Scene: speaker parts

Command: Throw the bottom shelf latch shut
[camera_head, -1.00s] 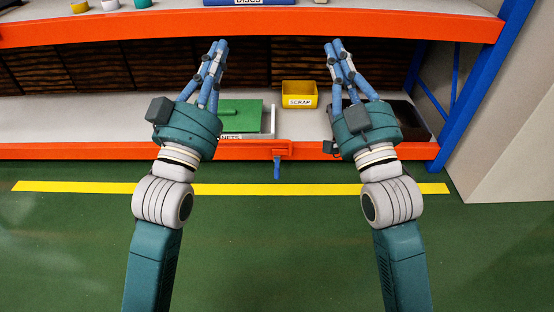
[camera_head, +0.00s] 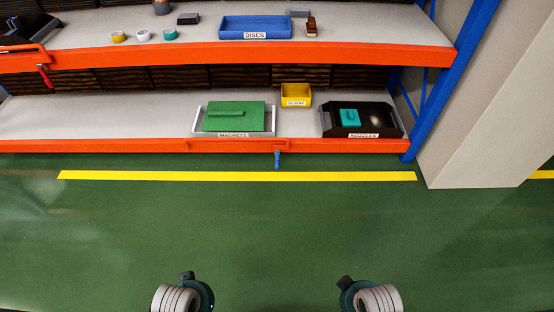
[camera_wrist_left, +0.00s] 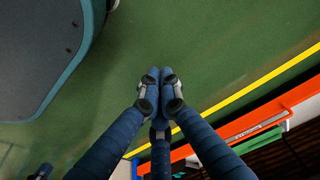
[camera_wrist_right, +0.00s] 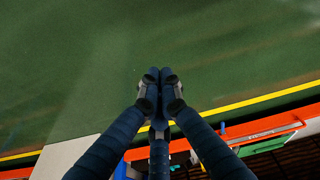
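The bottom shelf latch is a blue handle (camera_head: 277,160) hanging down below the orange front beam (camera_head: 330,147) of the bottom shelf, near the middle in the head view. In the head view only my wrists show, at the bottom edge, well apart from the shelf; the fingers are out of frame. In the left wrist view my left gripper (camera_wrist_left: 160,78) has its fingertips together, with nothing between them. In the right wrist view my right gripper (camera_wrist_right: 160,78) is also closed and empty. Both point over the green floor.
A red handle (camera_head: 44,76) hangs at the upper shelf. The floor (camera_head: 270,230) before the shelf is clear.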

